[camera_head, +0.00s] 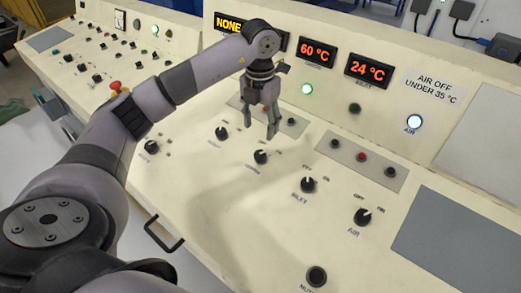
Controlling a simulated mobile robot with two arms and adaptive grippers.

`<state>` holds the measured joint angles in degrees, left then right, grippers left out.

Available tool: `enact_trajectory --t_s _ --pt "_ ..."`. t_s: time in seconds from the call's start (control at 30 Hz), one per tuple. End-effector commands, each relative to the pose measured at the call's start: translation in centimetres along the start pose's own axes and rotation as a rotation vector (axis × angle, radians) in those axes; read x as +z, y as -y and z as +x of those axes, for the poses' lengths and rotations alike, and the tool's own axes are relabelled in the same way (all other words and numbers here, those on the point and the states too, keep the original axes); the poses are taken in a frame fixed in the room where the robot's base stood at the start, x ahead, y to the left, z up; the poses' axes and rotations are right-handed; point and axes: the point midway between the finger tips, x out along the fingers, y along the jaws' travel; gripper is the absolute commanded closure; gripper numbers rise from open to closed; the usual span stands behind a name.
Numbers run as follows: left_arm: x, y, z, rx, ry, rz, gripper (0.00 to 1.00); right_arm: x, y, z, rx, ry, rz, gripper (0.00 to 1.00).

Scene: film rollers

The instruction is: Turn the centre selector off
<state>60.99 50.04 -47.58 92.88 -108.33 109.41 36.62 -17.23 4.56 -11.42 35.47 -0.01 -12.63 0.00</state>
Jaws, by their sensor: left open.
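The centre selector (261,157) is a small black knob on the cream sloping panel, with a faint label below it that looks like CENTRE. It has a pale pointer mark, and its exact direction is too small to tell. My left gripper (260,129) points down just above and behind this knob. Its two fingers are apart with nothing between them, and the knob is uncovered. I cannot tell how high the fingertips are above the panel. My right gripper is out of view.
Similar knobs stand nearby: one at left (221,133), INLET (307,184) and AIR (362,217). A grey plate with small buttons (361,157) lies behind them. Displays read NONE, 60 °C (317,52) and 24 °C (368,69). The AIR lamp (414,121) glows white; a green lamp (307,89) is lit.

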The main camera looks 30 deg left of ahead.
Motion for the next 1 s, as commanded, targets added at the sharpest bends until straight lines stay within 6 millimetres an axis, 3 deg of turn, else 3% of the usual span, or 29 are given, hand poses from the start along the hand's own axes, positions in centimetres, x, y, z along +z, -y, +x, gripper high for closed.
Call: enact_trajectory --t_s 0.3,0.5,0.93,1.0 --pt "-0.1 0.1 6.8 -0.001 -0.004 0.001 0.49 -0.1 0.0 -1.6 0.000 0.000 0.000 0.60" --pt "-0.1 0.1 9.6 -0.002 -0.003 0.001 0.49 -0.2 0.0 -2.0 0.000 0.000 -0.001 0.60" --pt "0.0 0.1 10.8 -0.002 0.000 0.002 0.49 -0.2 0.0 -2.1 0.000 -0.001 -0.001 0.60" --pt "0.0 0.1 10.8 -0.002 0.000 0.002 0.53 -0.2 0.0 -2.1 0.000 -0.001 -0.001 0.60"
